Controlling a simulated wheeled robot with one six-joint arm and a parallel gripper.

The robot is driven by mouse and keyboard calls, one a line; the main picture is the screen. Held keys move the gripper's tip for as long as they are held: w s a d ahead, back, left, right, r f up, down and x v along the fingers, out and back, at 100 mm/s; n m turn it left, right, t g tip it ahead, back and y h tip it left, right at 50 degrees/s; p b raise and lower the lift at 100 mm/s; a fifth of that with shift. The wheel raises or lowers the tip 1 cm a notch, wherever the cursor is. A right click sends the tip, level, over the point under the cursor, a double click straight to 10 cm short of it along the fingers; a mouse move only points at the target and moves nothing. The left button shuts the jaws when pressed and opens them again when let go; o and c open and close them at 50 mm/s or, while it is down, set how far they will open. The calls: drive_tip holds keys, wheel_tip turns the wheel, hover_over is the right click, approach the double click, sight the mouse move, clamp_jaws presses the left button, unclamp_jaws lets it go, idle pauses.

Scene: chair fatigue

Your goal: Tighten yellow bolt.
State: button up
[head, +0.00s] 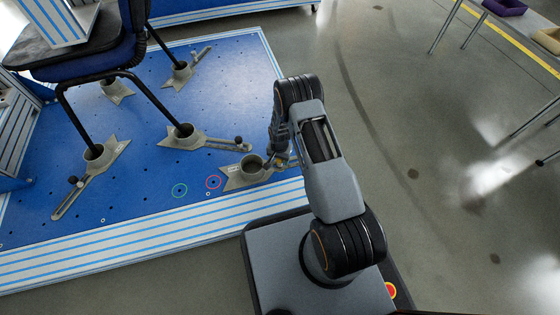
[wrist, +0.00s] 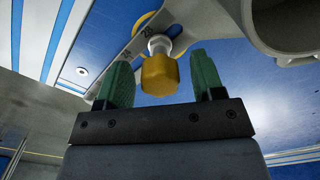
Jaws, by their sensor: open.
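The yellow bolt (wrist: 159,74) shows in the wrist view as a yellow cap on a pale stem, in a grey slotted bracket. My gripper (wrist: 162,80) has two green fingers, open, one on each side of the bolt. The bolt's cap lies between the fingers, with visible gaps to both. In the head view my gripper (head: 283,160) is at the right end of a grey bracket (head: 245,176) with a round cup, near the blue plate's edge. There the arm largely hides the bolt and fingers.
The blue plate (head: 135,205) has holes and a striped front edge. A black chair (head: 85,65) stands on it with its legs in similar grey brackets (head: 188,136). The bracket's cup (wrist: 285,25) is close at the upper right in the wrist view. Open floor (head: 400,150) lies to the right.

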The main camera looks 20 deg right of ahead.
drive_tip(key=shift+n, duration=0.7)
drive_tip(key=n, duration=0.3)
drive_tip(key=shift+n, duration=0.5)
drive_tip(key=n, duration=0.4)
